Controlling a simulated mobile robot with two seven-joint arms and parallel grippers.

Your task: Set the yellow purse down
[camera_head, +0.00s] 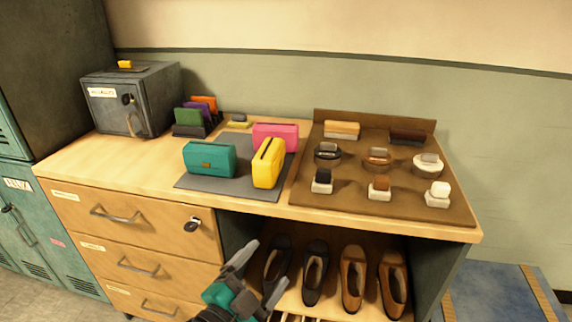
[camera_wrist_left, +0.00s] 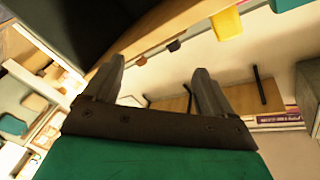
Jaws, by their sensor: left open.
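The yellow purse (camera_head: 268,163) stands upright on the grey mat (camera_head: 228,192) on top of the cabinet, beside the teal purse (camera_head: 208,159) and in front of the pink purse (camera_head: 276,135). My left gripper (camera_head: 259,267) is open and empty, low in front of the cabinet, below the counter edge and apart from the yellow purse. In the left wrist view its two fingers (camera_wrist_left: 160,80) are spread with nothing between them. A yellow piece (camera_wrist_left: 228,24) shows at the top there, probably the yellow purse. My right gripper is in neither view.
A brown tray (camera_head: 345,193) with brushes and round tins fills the right of the counter. A grey lockbox (camera_head: 152,100) and a rack of coloured items (camera_head: 188,131) stand at the left. Several shoes (camera_head: 316,275) sit on the shelf below, near my left gripper.

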